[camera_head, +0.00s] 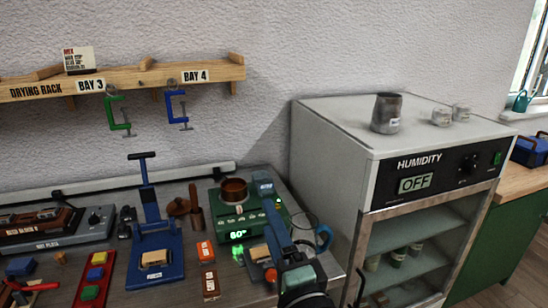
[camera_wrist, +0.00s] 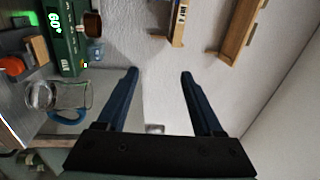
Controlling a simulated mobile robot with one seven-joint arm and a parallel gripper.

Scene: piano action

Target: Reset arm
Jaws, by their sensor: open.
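My gripper (camera_wrist: 159,72) is open and empty in the wrist view, with its two dark blue fingers apart and bare wall between and beyond them. In the head view my gripper (camera_head: 265,190) is raised over the right part of the workbench, in front of the green heater (camera_head: 237,229). From this angle its fingers overlap, and it hides part of the bench and the heater's right side. The heater reads 60° and carries a brown pot (camera_head: 234,190). It also shows at the upper left of the wrist view (camera_wrist: 72,45).
The drying rack (camera_head: 140,77) holds a green clamp (camera_head: 115,112) and a blue clamp (camera_head: 178,108). A humidity cabinet (camera_head: 335,130), reading OFF, stands at right. A blue press (camera_head: 157,262), orange and brown blocks and a glass vessel (camera_wrist: 42,95) crowd the bench.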

